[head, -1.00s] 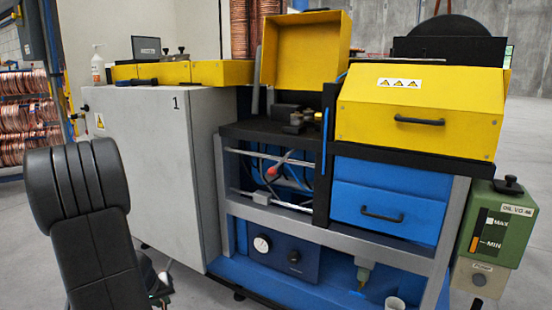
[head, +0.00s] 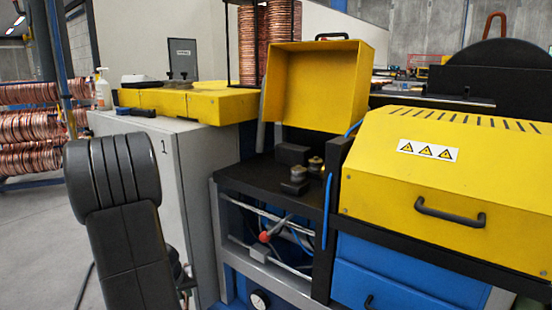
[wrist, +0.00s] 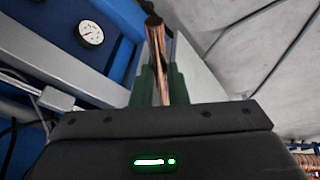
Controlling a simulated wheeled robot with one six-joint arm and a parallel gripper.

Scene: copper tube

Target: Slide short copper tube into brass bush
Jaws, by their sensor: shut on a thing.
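A short copper tube (wrist: 155,42) stands out from between the green fingers of my gripper (wrist: 159,74) in the wrist view. The gripper is shut on it, and the tube's lower part is between the fingers. In the head view my gripper is mostly hidden behind my dark arm at the left, low beside the grey cabinet. Two small dark fittings with brass-coloured tops stand on the black bench under the raised yellow cover; the rear one (head: 315,164) may be the brass bush. The tube is well apart from them. The bush's opening cannot be made out.
The raised yellow cover (head: 318,85) stands behind the black bench (head: 245,172). A closed yellow hood (head: 440,190) is to its right and a grey cabinet (head: 190,190) to its left. A red-tipped lever (head: 270,233) is below the bench. A gauge (wrist: 90,34) shows in the wrist view.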

